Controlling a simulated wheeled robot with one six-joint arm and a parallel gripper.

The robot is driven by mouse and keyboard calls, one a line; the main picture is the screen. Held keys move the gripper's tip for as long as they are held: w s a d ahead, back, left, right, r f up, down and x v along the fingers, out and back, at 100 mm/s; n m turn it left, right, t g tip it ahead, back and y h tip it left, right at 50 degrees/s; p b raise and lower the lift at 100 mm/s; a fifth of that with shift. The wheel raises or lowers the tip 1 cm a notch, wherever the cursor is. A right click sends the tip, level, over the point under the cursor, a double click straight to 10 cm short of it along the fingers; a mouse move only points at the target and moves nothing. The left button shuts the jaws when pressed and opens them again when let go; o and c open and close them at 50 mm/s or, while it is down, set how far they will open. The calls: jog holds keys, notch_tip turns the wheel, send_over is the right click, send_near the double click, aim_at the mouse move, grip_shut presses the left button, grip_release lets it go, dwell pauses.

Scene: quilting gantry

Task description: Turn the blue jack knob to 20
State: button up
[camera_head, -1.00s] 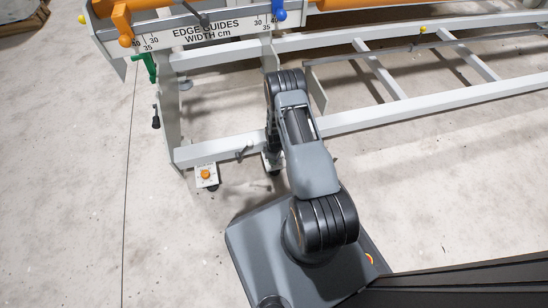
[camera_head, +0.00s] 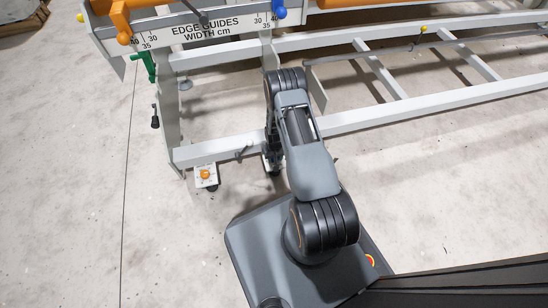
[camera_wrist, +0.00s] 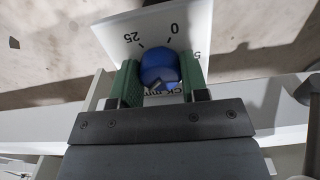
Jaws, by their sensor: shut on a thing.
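The blue jack knob (camera_wrist: 158,66) stands on a white plate (camera_wrist: 192,20) in the wrist view. The plate bears tick marks and the numbers 25, 0 and a partly cut-off 5, seen upside down. More lettering lies mostly hidden behind the gripper. My gripper (camera_wrist: 160,78) is shut on the knob, with one green pad on each side of it. A dark mark shows on the knob's lower side, but I cannot tell which number the knob is set to. In the head view my arm hides the knob.
In the head view an orange knob (camera_head: 205,174) sits on a small white plate by the frame's left foot. Above are the edge guides scale (camera_head: 203,31), a blue knob (camera_head: 280,13) and a green handle (camera_head: 149,66). Pale frame rails (camera_head: 400,110) run right.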

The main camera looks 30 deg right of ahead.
jog(key=m, duration=0.4)
jog(key=shift+w+m, duration=0.15)
jog(key=shift+m, duration=0.15)
jog(key=shift+r+m, duration=0.1)
jog(key=shift+m, duration=1.7)
jog(key=o, duration=0.9)
jog(key=shift+o, duration=0.2)
notch_tip(320, 180, up, 14)
jog(key=p, duration=0.5)
jog(key=shift+p, duration=0.3)
